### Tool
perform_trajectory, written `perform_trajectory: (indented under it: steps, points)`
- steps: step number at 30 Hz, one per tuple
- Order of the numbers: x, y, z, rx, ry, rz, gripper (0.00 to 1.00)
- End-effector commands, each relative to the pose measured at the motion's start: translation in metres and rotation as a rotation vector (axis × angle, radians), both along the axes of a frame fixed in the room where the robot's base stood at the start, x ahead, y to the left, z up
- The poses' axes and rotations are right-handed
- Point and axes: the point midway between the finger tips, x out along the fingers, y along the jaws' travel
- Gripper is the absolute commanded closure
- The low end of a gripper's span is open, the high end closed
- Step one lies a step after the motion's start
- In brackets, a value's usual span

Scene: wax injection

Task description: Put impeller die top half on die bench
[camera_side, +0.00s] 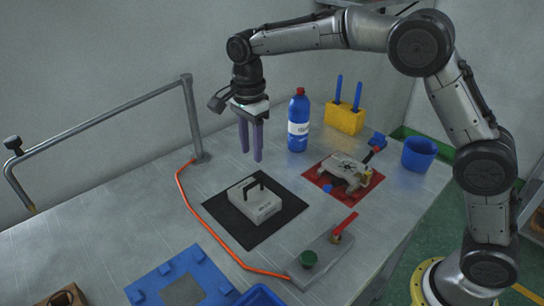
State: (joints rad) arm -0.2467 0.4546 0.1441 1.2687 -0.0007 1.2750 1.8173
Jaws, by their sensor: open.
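A light grey block with a dark arched handle (254,203), which looks like the impeller die top half, sits on a black square mat (228,228) in the middle of the table. I cannot tell for sure which surface is the die bench; the black mat may be it. My gripper (250,157) points down above and behind the block, with its two blue-violet fingers apart and nothing between them. A second grey die-like part (345,168) with a dark pattern on top lies on a red mat (366,195) to the right.
A blue bottle with red cap (299,128) stands behind the mats, beside a yellow holder (345,118) and a blue cup (418,154). A grey plate with a red-handled valve (328,255) lies in front. An orange hose (199,218), grey rail (110,116) and blue frame (150,287) are left.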

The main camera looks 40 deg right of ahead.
Motion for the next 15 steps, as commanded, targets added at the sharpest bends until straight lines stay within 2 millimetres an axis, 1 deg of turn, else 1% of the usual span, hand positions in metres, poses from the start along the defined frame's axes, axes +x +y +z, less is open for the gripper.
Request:
perform_trajectory:
  steps: [5,8,11,14,15]
  points:
    - [0.0,0.0,0.003,0.0,-0.002,0.001,0.58]
    - [-0.005,-0.004,0.009,0.003,-0.012,0.029,0.58]
    - [-0.021,-0.016,0.028,0.007,-0.044,0.12,0.58]
    - [-0.05,-0.034,0.053,0.006,-0.096,0.271,0.58]
    - [-0.064,-0.041,0.062,0.002,-0.118,0.34,0.58]
